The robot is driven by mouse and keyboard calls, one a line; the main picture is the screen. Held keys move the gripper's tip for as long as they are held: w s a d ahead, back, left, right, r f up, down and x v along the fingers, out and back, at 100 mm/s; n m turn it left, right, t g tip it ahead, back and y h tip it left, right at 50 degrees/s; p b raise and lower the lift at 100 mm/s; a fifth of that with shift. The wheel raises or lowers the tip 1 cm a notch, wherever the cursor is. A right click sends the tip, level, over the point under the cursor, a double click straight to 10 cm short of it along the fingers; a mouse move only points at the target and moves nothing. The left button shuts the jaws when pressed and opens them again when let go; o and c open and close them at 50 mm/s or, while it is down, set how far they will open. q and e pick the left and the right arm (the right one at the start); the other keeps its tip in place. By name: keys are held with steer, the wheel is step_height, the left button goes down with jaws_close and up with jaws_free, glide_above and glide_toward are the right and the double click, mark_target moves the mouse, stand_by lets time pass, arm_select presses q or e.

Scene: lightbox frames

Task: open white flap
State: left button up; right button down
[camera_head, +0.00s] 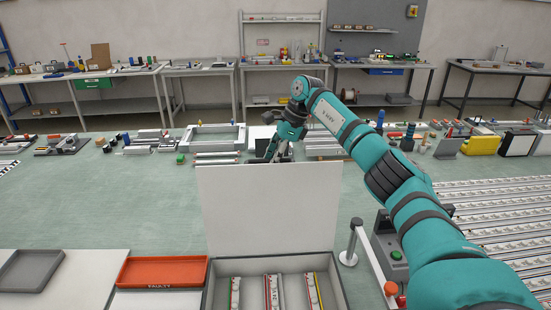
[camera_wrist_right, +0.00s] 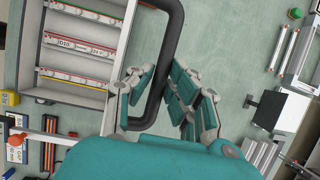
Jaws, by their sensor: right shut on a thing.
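The white flap (camera_head: 268,208) stands roughly upright above the back edge of a grey box (camera_head: 342,290). In the right wrist view the box (camera_wrist_right: 27,60) is at the upper left, with the flap (camera_wrist_right: 128,45) seen nearly edge-on beside it. My right gripper (camera_head: 277,148) is behind the top edge of the flap. In the right wrist view my right gripper (camera_wrist_right: 160,88) has its fingers on both sides of a thick black bent handle (camera_wrist_right: 172,50), shut on it. The flap hides the handle in the head view. My left gripper is not in view.
Several labelled strips (camera_head: 273,290) lie in the open box. An orange tray (camera_head: 162,271) and a grey tray (camera_head: 30,270) are to its left. A small post (camera_head: 350,244) stands right of the flap. Frames and parts line the table behind.

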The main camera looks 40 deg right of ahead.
steer(key=shift+f, duration=0.45)
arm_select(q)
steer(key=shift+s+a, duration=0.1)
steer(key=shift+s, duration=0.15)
arm_select(e)
steer(key=shift+d, duration=0.15)
steer(key=c, duration=1.6)
jaws_free()
steer(key=shift+c, duration=0.2)
steer(key=shift+o, duration=1.2)
steer(key=shift+w+d+f, duration=0.1)
steer(key=shift+w, duration=0.25)
steer(key=shift+o, duration=0.6)
steer(key=shift+w+d+f, duration=0.1)
steer(key=shift+w+f, duration=0.05)
steer(key=shift+w, duration=0.15)
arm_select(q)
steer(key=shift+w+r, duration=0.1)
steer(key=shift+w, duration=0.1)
arm_select(e)
steer(key=v, duration=1.2)
steer(key=shift+s+r, duration=0.15)
steer(key=shift+r, duration=0.2)
steer(key=shift+s, duration=0.1)
